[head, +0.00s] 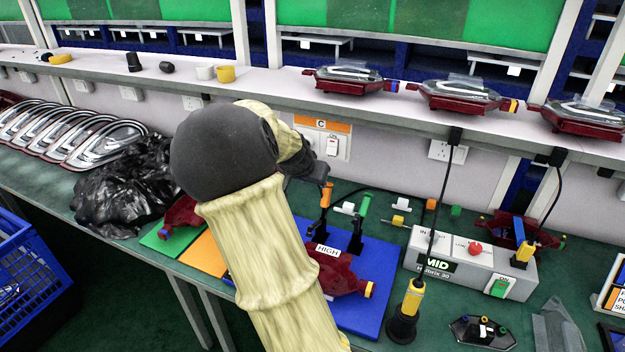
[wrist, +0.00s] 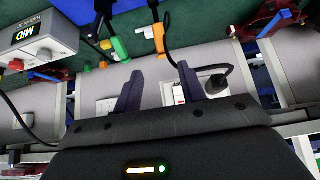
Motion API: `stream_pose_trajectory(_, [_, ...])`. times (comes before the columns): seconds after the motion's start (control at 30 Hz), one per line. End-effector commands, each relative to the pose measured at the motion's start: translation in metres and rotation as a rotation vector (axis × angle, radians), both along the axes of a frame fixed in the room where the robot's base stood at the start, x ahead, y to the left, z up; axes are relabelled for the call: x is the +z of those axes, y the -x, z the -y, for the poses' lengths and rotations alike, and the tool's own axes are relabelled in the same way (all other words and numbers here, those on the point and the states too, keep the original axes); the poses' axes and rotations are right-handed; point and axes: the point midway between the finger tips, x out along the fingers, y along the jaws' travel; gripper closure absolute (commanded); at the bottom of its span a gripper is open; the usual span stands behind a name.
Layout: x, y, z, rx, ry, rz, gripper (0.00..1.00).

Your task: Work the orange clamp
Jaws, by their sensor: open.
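The orange clamp (head: 326,195) stands with its handle upright at the back of the blue board (head: 378,262), next to a green-handled clamp (head: 365,206). A dark red lamp housing (head: 340,277) lies on the board, partly behind my arm. My gripper (head: 322,172) is just above and beside the orange handle in the head view; my arm hides part of that area. In the wrist view my gripper (wrist: 160,88) has its fingers wide apart with nothing between them. The orange handle (wrist: 158,38) shows beyond the fingertips, with the green handle (wrist: 119,47) to its left.
A grey MID test box (head: 470,262) stands right of the board, with a yellow-and-black tool (head: 408,308) in front. A shelf (head: 420,120) with red lamps runs above the bench. Black plastic bags (head: 128,190) lie left. A wall socket (head: 325,145) is close behind my gripper.

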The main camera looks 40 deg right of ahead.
Motion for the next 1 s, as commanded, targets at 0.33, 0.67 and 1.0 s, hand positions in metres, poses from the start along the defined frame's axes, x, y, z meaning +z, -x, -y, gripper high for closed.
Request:
stream_pose_trajectory(0.33, [-0.038, 0.029, -0.074, 0.207, -0.141, -0.105, 1.00])
stream_pose_trajectory(0.67, [-0.067, 0.128, -0.234, 0.779, -0.253, -0.306, 1.00])
stream_pose_trajectory(1.0, [-0.073, 0.180, -0.277, 1.023, -0.223, -0.394, 1.00])
